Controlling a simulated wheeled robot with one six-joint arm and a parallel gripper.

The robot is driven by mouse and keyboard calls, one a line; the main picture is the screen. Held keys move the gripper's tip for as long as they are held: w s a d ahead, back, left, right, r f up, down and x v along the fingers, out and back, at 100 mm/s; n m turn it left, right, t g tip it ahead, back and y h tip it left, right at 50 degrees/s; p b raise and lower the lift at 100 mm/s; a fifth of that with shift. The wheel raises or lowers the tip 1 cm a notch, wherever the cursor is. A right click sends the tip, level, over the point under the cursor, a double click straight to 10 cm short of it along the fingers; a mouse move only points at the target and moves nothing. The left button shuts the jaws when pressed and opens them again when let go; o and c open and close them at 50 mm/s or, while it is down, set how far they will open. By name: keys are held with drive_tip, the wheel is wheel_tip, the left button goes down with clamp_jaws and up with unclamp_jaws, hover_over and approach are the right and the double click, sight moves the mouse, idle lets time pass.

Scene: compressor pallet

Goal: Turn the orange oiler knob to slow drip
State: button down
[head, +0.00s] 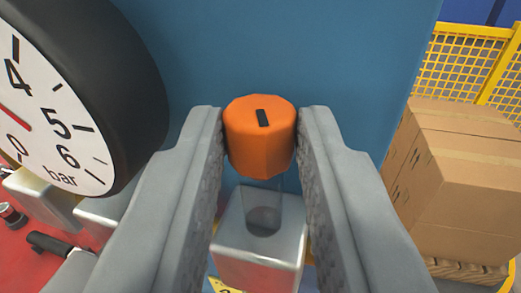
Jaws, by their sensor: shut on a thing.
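The orange oiler knob (258,150) is in the middle of the head view, faceted, with a short black mark on its top that is tilted slightly from upright. My gripper (260,125) is shut on the knob, one grey finger touching each side. Below the knob a clear sight glass (264,212) leads down into a silver metal block (258,255). No drip scale or label for the knob is visible. The lower part of the block is partly hidden by my fingers.
A large black-rimmed pressure gauge (140,90) stands close on the left, marked in bar. A blue panel (300,50) is behind the knob. Cardboard boxes (460,180) and yellow mesh fencing (465,60) stand at right. A red surface (30,265) shows at lower left.

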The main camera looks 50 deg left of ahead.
drive_tip(key=c, duration=2.2)
unclamp_jaws()
drive_tip(key=n+g+y, duration=0.2)
drive_tip(key=g, duration=0.1)
drive_tip(key=w+n+g+y, duration=0.1)
drive_tip(key=shift+d+f+n+g, duration=0.1)
drive_tip(key=shift+d+n+g, duration=0.2)
drive_tip(key=shift+g, duration=0.1)
drive_tip(key=shift+w+n+g+y, duration=0.1)
drive_tip(key=shift+n+g+y, duration=0.25)
drive_tip(key=shift+n+g, duration=0.75)
drive_tip(key=shift+w+n+g+y, duration=0.1)
drive_tip(key=shift+n+g+y, duration=0.4)
drive_tip(key=shift+g, duration=1)
drive_tip(key=c, duration=1.5)
unclamp_jaws()
drive_tip(key=shift+h, duration=0.25)
